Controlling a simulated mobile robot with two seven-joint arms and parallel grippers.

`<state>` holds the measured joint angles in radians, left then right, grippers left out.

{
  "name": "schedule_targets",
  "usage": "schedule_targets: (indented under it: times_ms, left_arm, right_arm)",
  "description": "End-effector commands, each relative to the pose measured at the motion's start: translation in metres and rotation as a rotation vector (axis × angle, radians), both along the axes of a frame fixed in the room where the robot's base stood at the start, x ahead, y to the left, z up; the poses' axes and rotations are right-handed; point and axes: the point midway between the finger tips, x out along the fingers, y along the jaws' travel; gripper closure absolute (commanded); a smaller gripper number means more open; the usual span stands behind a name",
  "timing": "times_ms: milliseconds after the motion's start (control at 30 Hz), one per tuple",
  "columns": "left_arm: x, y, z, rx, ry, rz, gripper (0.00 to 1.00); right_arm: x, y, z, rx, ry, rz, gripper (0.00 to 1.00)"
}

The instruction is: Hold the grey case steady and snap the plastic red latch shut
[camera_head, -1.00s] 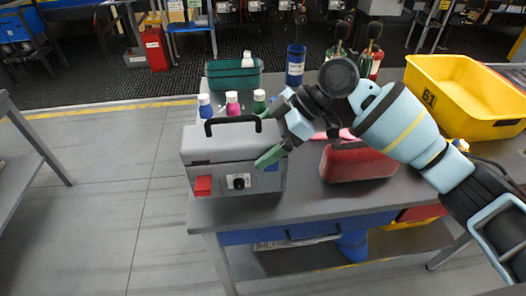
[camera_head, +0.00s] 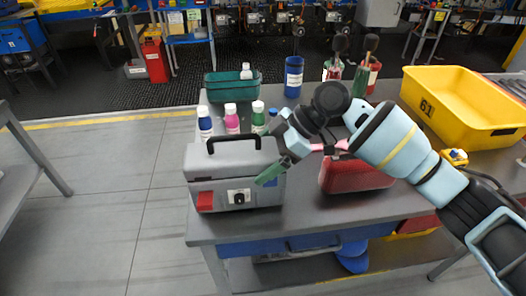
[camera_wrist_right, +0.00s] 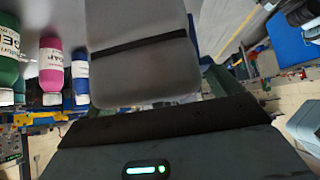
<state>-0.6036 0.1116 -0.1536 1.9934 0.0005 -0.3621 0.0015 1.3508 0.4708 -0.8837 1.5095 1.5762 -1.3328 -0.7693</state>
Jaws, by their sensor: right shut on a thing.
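The grey case (camera_head: 222,165) stands upright on the table's front left corner, with a black handle on top. The red latch (camera_head: 205,201) is on the left of its front face, beside a white plate with a black knob (camera_head: 239,196). I cannot tell whether the latch is fully closed. My right gripper (camera_head: 268,173) reaches in from the right and is shut on the case at its right front edge, with one green finger showing across the front. In the right wrist view, the case (camera_wrist_right: 140,65) fills the upper middle. My left gripper is not in view.
A red box (camera_head: 350,176) sits right of the case. A yellow bin (camera_head: 470,105) is at the back right.

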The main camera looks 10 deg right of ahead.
Motion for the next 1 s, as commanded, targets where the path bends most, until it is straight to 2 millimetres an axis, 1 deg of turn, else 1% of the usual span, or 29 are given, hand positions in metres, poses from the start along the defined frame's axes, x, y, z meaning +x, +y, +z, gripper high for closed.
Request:
schedule_targets:
  times_ms: [33, 333, 667, 700, 767, 1000]
  left_arm:
    - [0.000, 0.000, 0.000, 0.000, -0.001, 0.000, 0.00]
    - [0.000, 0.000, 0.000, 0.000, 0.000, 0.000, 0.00]
    - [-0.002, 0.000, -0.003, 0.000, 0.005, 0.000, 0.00]
    - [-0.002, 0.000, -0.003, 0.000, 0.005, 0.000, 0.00]
    - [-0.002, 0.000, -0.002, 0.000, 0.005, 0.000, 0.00]
    - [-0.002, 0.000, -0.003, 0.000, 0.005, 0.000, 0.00]
  right_arm:
    - [0.001, 0.000, 0.003, 0.005, -0.004, 0.000, 0.81]
    - [0.001, 0.001, 0.002, 0.005, -0.004, 0.000, 0.81]
    - [0.000, 0.001, -0.005, 0.005, -0.003, 0.000, 0.81]
    - [0.000, 0.000, -0.008, 0.000, 0.001, 0.000, 0.08]
    - [0.000, 0.000, -0.007, 0.000, 0.000, 0.000, 0.01]
    - [0.000, 0.000, -0.007, 0.000, 0.000, 0.000, 0.00]
